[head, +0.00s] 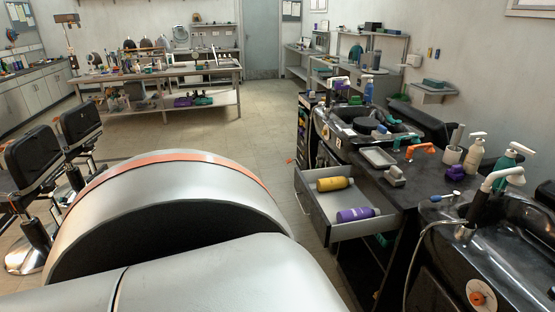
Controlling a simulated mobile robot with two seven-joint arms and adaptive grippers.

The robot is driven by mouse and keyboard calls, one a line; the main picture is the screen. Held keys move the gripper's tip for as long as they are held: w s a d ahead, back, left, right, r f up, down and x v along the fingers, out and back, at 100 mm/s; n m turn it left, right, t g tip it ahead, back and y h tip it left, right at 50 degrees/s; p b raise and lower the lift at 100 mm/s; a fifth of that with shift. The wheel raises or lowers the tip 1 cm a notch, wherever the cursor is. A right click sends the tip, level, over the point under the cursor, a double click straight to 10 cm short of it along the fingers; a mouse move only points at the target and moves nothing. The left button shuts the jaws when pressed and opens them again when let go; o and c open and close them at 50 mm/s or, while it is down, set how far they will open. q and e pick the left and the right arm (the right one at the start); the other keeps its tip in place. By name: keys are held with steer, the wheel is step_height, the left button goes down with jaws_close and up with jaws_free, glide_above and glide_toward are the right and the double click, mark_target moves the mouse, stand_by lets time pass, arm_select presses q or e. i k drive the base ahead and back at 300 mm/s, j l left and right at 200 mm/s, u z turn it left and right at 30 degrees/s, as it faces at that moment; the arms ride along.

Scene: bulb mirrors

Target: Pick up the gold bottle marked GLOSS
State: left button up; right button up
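A gold bottle (335,184) lies on its side in an open drawer (322,213) of the dark counter, right of centre in the head view. A purple bottle (357,215) lies in the same drawer, nearer to me and apart from the gold one. Large silver links of my own arm fill the lower left and hide the floor there. Neither of my grippers shows in this view.
The dark counter (405,186) holds a tray (378,157), an orange clamp-like item (421,149), pump bottles (475,152) and a basin (490,255) with a white tap. Black chairs (80,124) stand at the left. The floor (250,135) in the middle is clear.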

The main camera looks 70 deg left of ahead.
mark_target(338, 183)
steer(key=u, duration=1.75)
steer(key=i+j+z, duration=0.15)
steer(key=z, duration=0.3)
steer(key=i+j+z, duration=0.2)
steer(key=z, duration=0.3)
steer(key=i+j+z, duration=0.1)
steer(key=j, duration=0.2)
steer(key=i+j+z, duration=0.15)
steer(key=j, duration=0.2)
steer(key=i+j+z, duration=0.1)
steer(key=j, duration=0.2)
steer(key=i+j, duration=0.1)
steer(key=j, duration=0.25)
steer(key=i+j, duration=0.15)
steer(key=j, duration=0.2)
steer(key=i+j, duration=0.1)
steer(key=j, duration=0.25)
steer(key=i+j+z, duration=0.1)
steer(key=j, duration=0.3)
steer(key=i+j, duration=0.1)
steer(key=j, duration=0.25)
